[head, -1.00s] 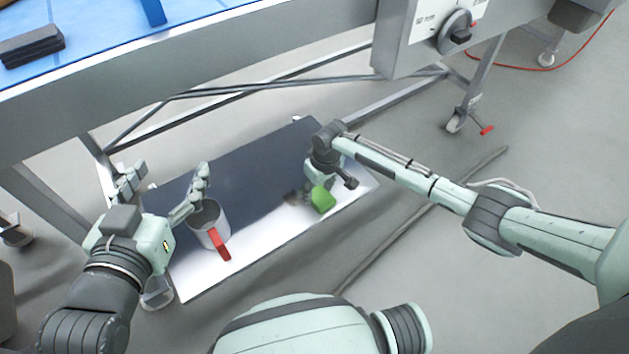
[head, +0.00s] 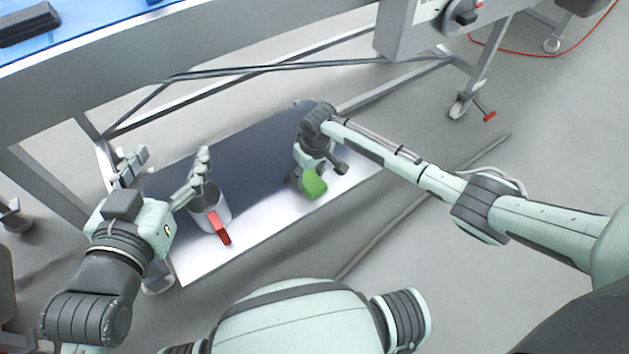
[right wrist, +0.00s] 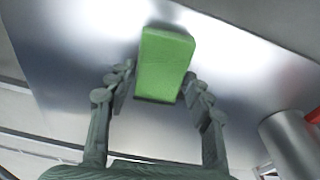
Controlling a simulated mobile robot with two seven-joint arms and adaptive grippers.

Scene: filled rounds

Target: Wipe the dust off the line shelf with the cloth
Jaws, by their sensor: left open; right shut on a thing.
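The line shelf (head: 262,224) is a low metal sheet under the conveyor, dark over its back part and bright along its front. The green cloth (head: 314,184), a thick block shape, is held by my right gripper (head: 304,182) low at the shelf's right part. In the right wrist view the cloth (right wrist: 165,64) sits between the two fingers (right wrist: 154,90) over the shelf (right wrist: 75,65). I cannot tell whether it touches the surface. My left gripper (head: 163,174) is open and empty, above the shelf's left end. No separate dust patch shows clearly.
A metal jug (head: 209,206) with a red handle stands on the shelf's left part, close to my left gripper; it shows at the right wrist view's edge (right wrist: 290,146). The conveyor frame (head: 230,60) overhangs behind. The shelf's front middle is clear.

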